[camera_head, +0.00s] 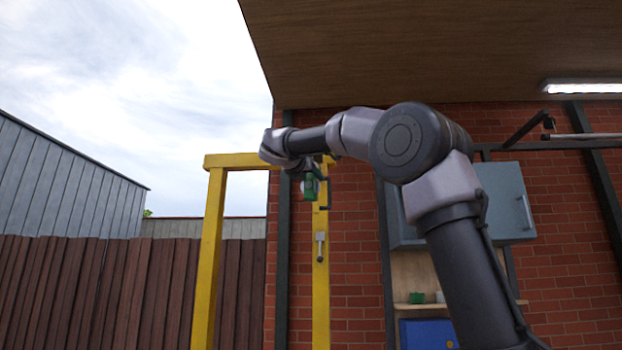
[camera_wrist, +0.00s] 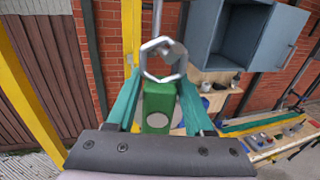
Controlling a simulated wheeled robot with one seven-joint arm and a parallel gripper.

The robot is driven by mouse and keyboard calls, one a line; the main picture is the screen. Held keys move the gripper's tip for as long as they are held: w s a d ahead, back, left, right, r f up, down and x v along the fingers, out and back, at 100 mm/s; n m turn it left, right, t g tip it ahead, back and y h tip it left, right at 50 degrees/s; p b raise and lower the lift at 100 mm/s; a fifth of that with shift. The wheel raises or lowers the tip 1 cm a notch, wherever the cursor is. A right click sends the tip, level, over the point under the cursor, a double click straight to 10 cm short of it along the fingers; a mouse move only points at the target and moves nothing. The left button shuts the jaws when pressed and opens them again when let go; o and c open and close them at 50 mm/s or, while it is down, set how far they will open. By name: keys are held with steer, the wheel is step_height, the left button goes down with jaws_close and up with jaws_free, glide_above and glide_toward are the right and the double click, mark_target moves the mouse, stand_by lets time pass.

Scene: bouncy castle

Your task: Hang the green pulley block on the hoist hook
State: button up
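The green pulley block (camera_wrist: 158,104) is between the two teal fingers of my gripper (camera_wrist: 159,92) in the wrist view, and both fingers appear to press on its sides. In the head view the block (camera_head: 310,187) hangs below my wrist, just under the yellow frame's top beam. A pale metal ring (camera_wrist: 147,62) with angular sides shows at the block's top in the wrist view. A thin grey rod (camera_wrist: 157,17) rises above it, with a grey lump across the ring. I cannot tell whether rod and ring are hooked together or only overlap. The hook's tip is not clear.
A yellow frame (camera_head: 208,260) stands around the work area, with a grey fitting (camera_head: 320,246) on its right post. A grey-blue cabinet (camera_head: 505,200) hangs on the brick wall. A workbench (camera_wrist: 275,138) with tools lies to the right. A brown fence (camera_head: 90,290) is at left.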

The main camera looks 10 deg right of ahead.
steer(key=shift+o, duration=1.3)
steer(key=v, duration=1.1)
steer(key=s+d+f+m+g+y, duration=0.3)
steer(key=d+f+m, duration=0.35)
steer(key=f, duration=0.55)
steer(key=s+d+f+m+g+y, duration=0.3)
steer(key=d+f+m, duration=0.35)
steer(key=f, duration=0.45)
steer(key=s+a+f+m+g+y, duration=0.1)
steer(key=s+f+m+y, duration=0.4)
steer(key=s+f+m, duration=1.1)
step_height(320, 180, down, 5)
steer(key=a+m, duration=0.1)
steer(key=m, duration=0.3)
steer(key=shift+s+r+m+g+y, duration=0.2)
steer(key=shift+s+m+g+y, duration=0.1)
steer(key=shift+s+g+y, duration=0.1)
